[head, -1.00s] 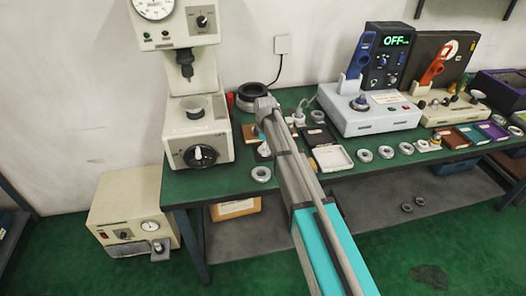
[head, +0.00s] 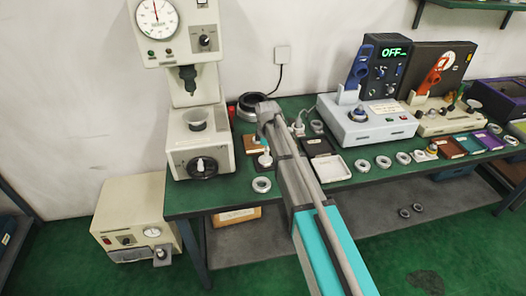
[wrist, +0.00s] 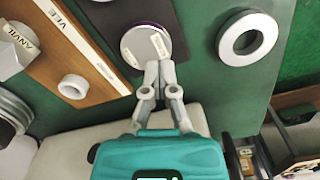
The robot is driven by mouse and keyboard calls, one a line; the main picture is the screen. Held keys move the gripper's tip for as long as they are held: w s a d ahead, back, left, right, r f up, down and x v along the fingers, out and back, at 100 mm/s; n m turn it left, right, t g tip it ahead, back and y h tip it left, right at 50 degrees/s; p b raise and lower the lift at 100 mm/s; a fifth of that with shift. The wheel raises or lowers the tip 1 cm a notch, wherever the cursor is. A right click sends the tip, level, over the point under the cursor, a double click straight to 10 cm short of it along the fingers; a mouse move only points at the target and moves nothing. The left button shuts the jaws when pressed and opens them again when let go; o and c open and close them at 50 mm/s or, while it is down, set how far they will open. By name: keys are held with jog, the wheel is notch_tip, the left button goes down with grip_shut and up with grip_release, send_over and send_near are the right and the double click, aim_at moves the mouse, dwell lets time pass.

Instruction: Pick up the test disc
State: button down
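In the wrist view, a round pale grey disc (wrist: 138,48) with a small white label and a purple edge lies on a dark plate (wrist: 175,18). I take it to be the test disc. My gripper (wrist: 159,66) is at the disc's near edge, its fingertips close together. The tips overlap the disc's edge in this view; I cannot tell whether they touch or pinch it. In the head view, my arm covers part of this area of the green bench, and the fingers cannot be made out clearly.
A wooden board (wrist: 95,80) marked VEE, with an ANVIL block (wrist: 14,50) and a small white ring (wrist: 73,86), lies beside the plate. A larger grey ring (wrist: 266,34) lies on the other side. A press (head: 199,140) stands left; a blue-grey instrument (head: 366,125) stands right.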

jog(key=s+d+r+p, duration=0.5)
jog(key=s+r+p, duration=0.2)
jog(key=s, duration=0.4)
jog(key=shift+s+r, duration=0.2)
jog(key=shift+r, duration=0.45)
jog(key=shift+c, duration=1.4)
grip_release()
jog(key=shift+o, duration=1.4)
jog(key=shift+w, duration=0.2)
jog(key=p, duration=0.1)
send_over(266, 159)
jog(key=shift+s+a+r, duration=0.1)
jog(key=shift+r, duration=0.3)
